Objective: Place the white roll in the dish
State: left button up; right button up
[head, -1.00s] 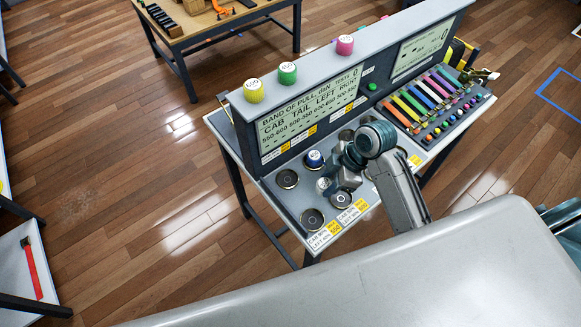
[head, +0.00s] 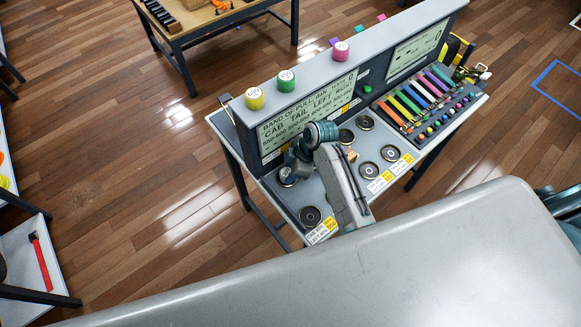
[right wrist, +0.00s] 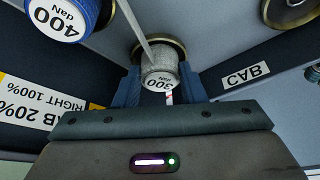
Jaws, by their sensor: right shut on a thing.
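The white roll (right wrist: 158,78), marked 300 daN, is between the fingers of my right gripper (right wrist: 160,92), which is shut on it. In the head view the roll (head: 287,177) shows at the gripper (head: 290,170), over the dark round dish at the bench's upper left. In the right wrist view that dish's brass rim (right wrist: 145,47) shows behind the roll, next to a CAB label. I cannot tell whether the roll touches the dish's floor. My left gripper is not in view.
A blue roll (right wrist: 62,15) marked 400 daN stands close by; my arm hides it in the head view. Other dishes, such as the front left one (head: 310,216), look empty. The upright panel (head: 310,115) rises behind, with yellow, green and pink rolls on top.

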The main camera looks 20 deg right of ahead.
jog(key=o, duration=1)
jog(key=shift+f, duration=0.1)
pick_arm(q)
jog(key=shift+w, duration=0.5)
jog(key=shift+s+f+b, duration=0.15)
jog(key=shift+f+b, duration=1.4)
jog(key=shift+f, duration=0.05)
pick_arm(e)
jog(key=v, duration=1.2)
